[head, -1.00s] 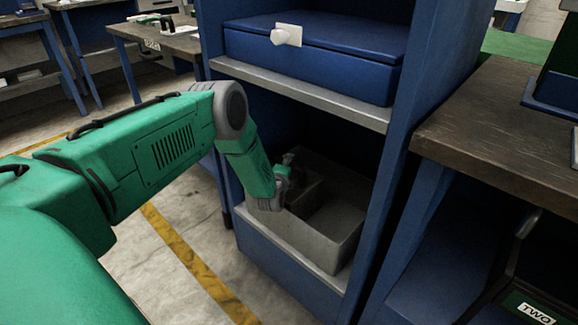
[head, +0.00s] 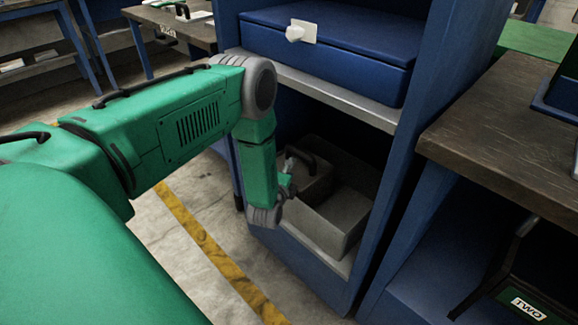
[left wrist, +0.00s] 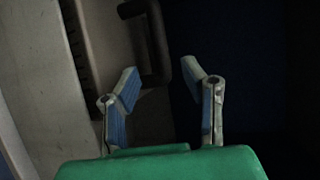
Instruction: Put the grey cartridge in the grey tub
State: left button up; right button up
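The grey tub (head: 325,222) stands on the lower shelf of the blue cabinet. A grey box with a black arched handle, the grey cartridge (head: 312,186), sits inside the tub on its left side. My left gripper (head: 290,174) is at the tub's left edge, beside the cartridge. In the left wrist view my left gripper (left wrist: 161,72) has its two fingers apart with nothing held between them. The black handle (left wrist: 157,40) shows just beyond the fingertips. Whether a finger touches it I cannot tell. My right gripper is not in view.
The metal-edged shelf (head: 320,90) with a blue case (head: 330,45) lies above the tub, and the cabinet's side walls bound the opening. The right part of the tub is empty. A dark workbench (head: 500,135) stands at the right.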

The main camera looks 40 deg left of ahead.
pick_arm(q)
jog(key=s+d+f+n+g+h, duration=0.2)
jog(key=s+d+f+n+g, duration=0.1)
jog(key=s+d, duration=0.4)
jog(key=s+d+f+n+g+h, duration=0.3)
jog(key=s+d, duration=0.3)
jog(key=s+d+r+n+g, duration=0.1)
jog(key=s+n+g, duration=0.3)
jog(key=s, duration=0.7)
jog(key=s+d+r+n+g+h, duration=0.1)
jog(key=s+d+r+n+g, duration=0.1)
jog(key=s, duration=1)
jog(key=shift+d+r+n+g, duration=0.2)
jog(key=shift+d+n+g, duration=0.7)
jog(key=shift+d+g, duration=0.15)
jog(key=shift+s, duration=0.1)
